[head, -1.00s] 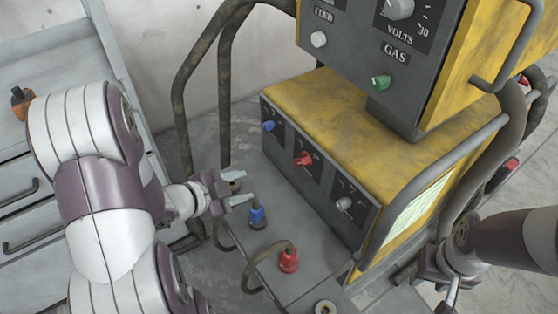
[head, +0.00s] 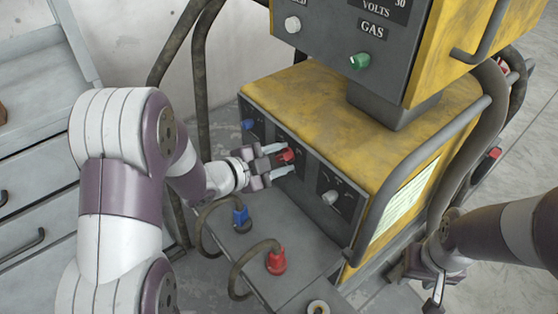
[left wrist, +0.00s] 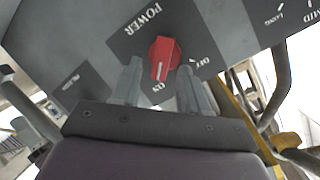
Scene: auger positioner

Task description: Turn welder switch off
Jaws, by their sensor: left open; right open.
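The red power switch knob (head: 287,156) is on the dark lower front panel of the yellow welder (head: 345,100). In the left wrist view the knob (left wrist: 165,57) sits under the word POWER, and its white line points toward the ON mark. The OFF mark shows to the right of it. My left gripper (head: 283,160) is open at the knob, with one finger on each side of it. In the left wrist view the fingers (left wrist: 160,80) look apart from the knob. My right gripper (head: 430,292) is at the lower right, away from the panel.
A blue knob (head: 248,124) and a grey knob (head: 330,197) flank the red one. A blue plug (head: 240,217) and a red plug (head: 276,261) with cables stand on the ledge below. A bent guard bar (head: 420,160) runs along the welder's right side.

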